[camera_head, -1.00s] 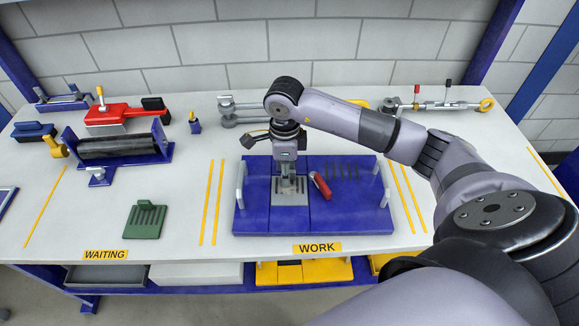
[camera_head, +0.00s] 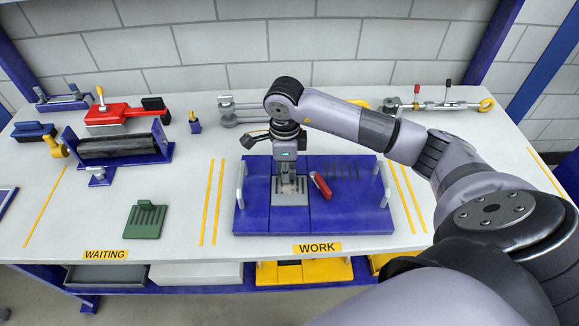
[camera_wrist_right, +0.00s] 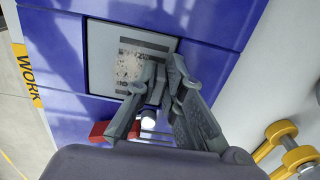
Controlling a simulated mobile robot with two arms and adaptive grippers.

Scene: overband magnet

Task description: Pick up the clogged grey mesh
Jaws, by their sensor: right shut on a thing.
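The clogged grey mesh (camera_head: 291,199) sits in the middle of the blue plate (camera_head: 340,214) by the WORK label. In the right wrist view the mesh (camera_wrist_right: 130,66) is a grey square with a speckled, dirty patch and dark slots. My right gripper (camera_head: 290,186) points down onto it from above. In the right wrist view its fingertips (camera_wrist_right: 152,84) are drawn together at the mesh, shut on it. The exact grip point is hidden behind the fingers. The mesh still lies level in the plate. My left gripper is not in view.
A red-handled tool (camera_head: 320,185) lies just right of the mesh, beside several dark slots. Upright handles (camera_head: 383,183) stand at the plate's sides. A green slotted block (camera_head: 145,220) is at the WAITING side. The white bench between the yellow lines and the block is clear.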

